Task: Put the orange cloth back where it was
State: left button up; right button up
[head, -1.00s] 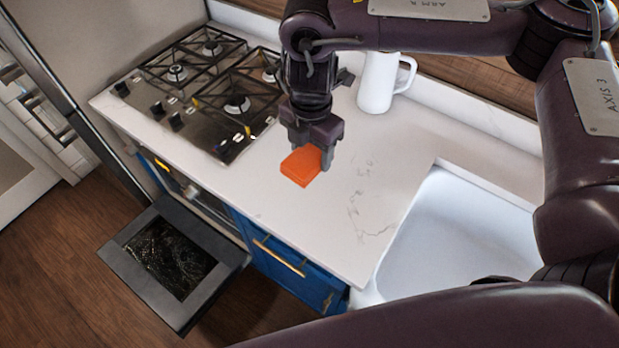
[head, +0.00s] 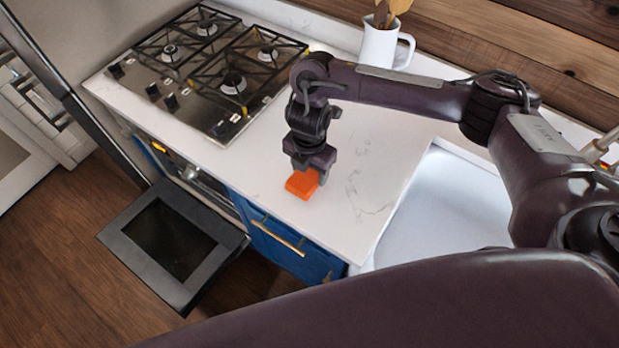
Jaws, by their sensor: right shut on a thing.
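The orange cloth (head: 300,185) is a small folded block at the white countertop, between the cooktop and the sink, near the counter's front edge. My right gripper (head: 313,176) points down from above and is shut on the cloth at its back right side. I cannot tell whether the cloth touches the counter or is held just above it. My left gripper is not in view.
A gas cooktop (head: 205,65) lies left of the cloth. A white pitcher (head: 380,44) with wooden utensils stands at the back. The sink (head: 440,205) is at right. An open oven door (head: 130,250) juts out below the counter. The counter around the cloth is clear.

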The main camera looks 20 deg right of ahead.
aim_at(310, 172)
jog(key=shift+f+b, duration=0.55)
jog(key=shift+f, duration=1.4)
jog(key=shift+f, duration=0.15)
jog(key=o, duration=0.9)
jog(key=shift+r, duration=0.35)
notch_tip(310, 172, up, 12)
jog(key=shift+f+p, duration=0.2)
jog(key=shift+p, duration=0.65)
